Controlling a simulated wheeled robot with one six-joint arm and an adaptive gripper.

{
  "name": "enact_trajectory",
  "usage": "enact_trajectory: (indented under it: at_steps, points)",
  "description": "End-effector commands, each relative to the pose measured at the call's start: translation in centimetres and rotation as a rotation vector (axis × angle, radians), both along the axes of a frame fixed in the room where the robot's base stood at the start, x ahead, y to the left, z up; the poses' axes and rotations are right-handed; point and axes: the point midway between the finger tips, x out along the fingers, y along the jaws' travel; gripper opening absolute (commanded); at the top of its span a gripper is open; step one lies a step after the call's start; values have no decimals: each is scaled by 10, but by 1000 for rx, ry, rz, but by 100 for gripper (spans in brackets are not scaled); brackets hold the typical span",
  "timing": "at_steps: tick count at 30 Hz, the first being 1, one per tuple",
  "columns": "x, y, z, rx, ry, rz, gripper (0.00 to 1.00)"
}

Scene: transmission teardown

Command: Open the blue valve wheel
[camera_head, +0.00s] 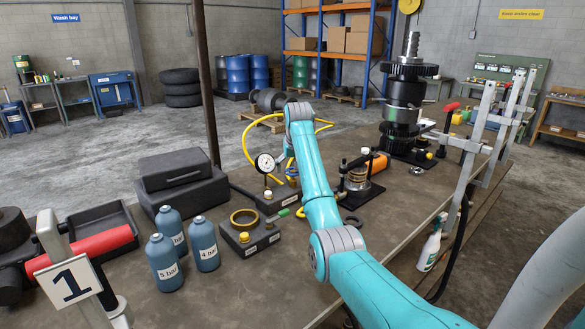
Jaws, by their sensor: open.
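A yellow hose (247,150) loops behind the arm.
Blue-grey bottles labelled in bar (204,244), a block with a brass ring (246,232) and black cases (180,187) stand left of my arm. A ring fixture (357,180) and a tall dark gear stack (403,100) stand to the right. Bare bench shows at the front.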

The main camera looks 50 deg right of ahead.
Motion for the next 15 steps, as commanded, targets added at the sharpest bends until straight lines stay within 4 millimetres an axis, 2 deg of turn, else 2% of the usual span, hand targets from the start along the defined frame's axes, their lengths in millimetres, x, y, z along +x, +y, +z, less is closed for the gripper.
enact_trajectory:
  at_steps: [2, 6, 9, 15]
  points:
    - [0, 0, 0, 0, 0, 0, 89]
    - [0, 0, 0, 0, 0, 0, 54]
    - [0, 0, 0, 0, 0, 0, 32]
    - [0, 0, 0, 0, 0, 6, 32]
